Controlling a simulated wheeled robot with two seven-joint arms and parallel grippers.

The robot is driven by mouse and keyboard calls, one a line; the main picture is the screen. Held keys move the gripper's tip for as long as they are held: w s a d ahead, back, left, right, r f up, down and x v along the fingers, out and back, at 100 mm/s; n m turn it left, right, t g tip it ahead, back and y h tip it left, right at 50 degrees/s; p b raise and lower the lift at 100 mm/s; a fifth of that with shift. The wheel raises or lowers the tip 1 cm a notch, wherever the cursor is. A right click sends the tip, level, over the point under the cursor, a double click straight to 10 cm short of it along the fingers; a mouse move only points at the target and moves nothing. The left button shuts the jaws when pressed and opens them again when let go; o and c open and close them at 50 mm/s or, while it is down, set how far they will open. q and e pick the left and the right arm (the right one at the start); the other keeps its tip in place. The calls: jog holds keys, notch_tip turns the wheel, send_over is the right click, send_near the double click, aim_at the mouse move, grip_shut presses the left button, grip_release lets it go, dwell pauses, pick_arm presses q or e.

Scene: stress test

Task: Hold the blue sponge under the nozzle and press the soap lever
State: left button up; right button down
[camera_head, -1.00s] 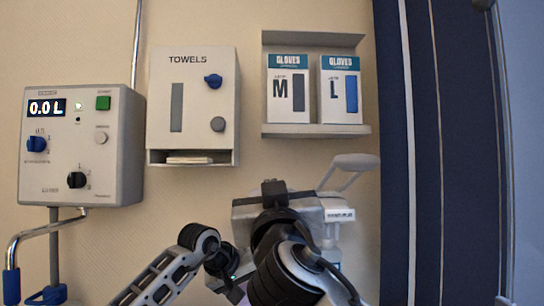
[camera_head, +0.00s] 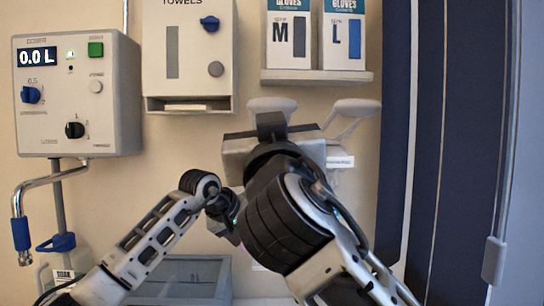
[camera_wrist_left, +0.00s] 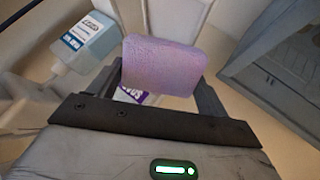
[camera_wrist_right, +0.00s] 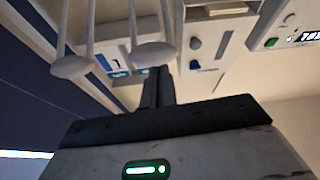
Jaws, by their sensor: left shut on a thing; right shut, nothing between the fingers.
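A lavender-purple sponge (camera_wrist_left: 163,65) is held in my left gripper (camera_wrist_left: 165,90) in the left wrist view; no plainly blue sponge shows. In the head view my left gripper (camera_head: 228,215) is mostly hidden behind my right arm. My right gripper (camera_head: 271,122) is shut and empty, fingers up, just below the left white lever paddle (camera_head: 272,105); I cannot tell if they touch. Its fingers also show in the right wrist view (camera_wrist_right: 157,88), close to a paddle (camera_wrist_right: 153,53). A second paddle (camera_head: 357,107) stands to the right. The dispenser body and nozzle are mostly hidden.
A control box (camera_head: 80,95) with a bent metal pipe (camera_head: 30,190) hangs at left. A towel dispenser (camera_head: 190,60) and glove shelf (camera_head: 318,77) are above. A soap bottle (camera_head: 62,277) and grey bin (camera_head: 185,278) sit low. A dark blue curtain (camera_head: 465,150) is at right.

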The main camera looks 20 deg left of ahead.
jog(key=f+v, duration=0.1)
jog(key=v, duration=0.6)
jog(key=shift+a+f, duration=0.1)
jog(key=shift+f, duration=0.05)
dwell(0.7)
pick_arm(q)
jog(key=s+a+b, duration=0.1)
jog(key=s+b, duration=0.2)
jog(key=s, duration=0.3)
jog(key=s+a+r+b, duration=0.1)
jog(key=s+a+b, duration=0.1)
jog(key=s, duration=0.5)
jog(key=shift+s+a+b, duration=0.2)
jog(key=shift+s+b, duration=0.1)
jog(key=shift+b, duration=0.35)
pick_arm(e)
notch_tip(320, 180, down, 6)
jog(key=shift+f, duration=0.1)
